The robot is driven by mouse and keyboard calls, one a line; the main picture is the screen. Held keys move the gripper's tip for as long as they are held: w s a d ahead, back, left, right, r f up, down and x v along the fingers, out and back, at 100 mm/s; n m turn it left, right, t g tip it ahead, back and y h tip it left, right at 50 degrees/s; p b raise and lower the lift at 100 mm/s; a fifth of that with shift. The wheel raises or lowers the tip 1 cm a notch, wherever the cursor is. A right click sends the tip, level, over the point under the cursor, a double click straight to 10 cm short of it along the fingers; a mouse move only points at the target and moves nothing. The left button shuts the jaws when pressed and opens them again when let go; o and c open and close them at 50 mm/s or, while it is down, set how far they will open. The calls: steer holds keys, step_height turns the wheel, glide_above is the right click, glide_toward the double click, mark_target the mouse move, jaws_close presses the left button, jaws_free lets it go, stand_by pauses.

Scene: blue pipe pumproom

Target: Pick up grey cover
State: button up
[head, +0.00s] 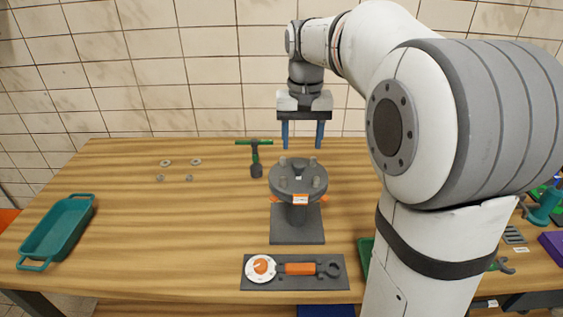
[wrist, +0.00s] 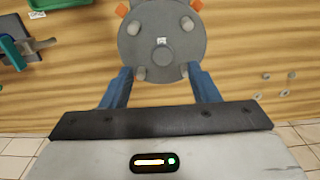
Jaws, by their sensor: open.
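The grey cover (head: 298,176) appears to be the round grey disc with several short upright posts, lying on top of a grey stand (head: 297,236) with orange pieces at its sides. It also shows in the wrist view (wrist: 162,38), partly cut off by the top edge. My gripper (head: 302,148) is open and empty, pointing down above and just behind the disc in the head view. In the wrist view its two blue fingers (wrist: 159,70) stand apart at the disc's near edge. I cannot tell whether they touch it.
A green-handled tool (head: 256,160) stands left of the stand, with several small rings and nuts (head: 167,163) further left. A teal tray (head: 58,233) is at the far left. A dark plate with an orange-handled tool (head: 300,270) lies in front. My arm hides part of the right side.

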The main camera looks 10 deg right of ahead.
mark_target(299, 163)
steer(key=shift+w+f, duration=0.5)
steer(key=shift+w, duration=0.4)
steer(key=f, duration=0.7)
steer(key=shift+s+f, duration=0.2)
steer(key=shift+s, duration=0.05)
steer(key=shift+c, duration=0.4)
jaws_close()
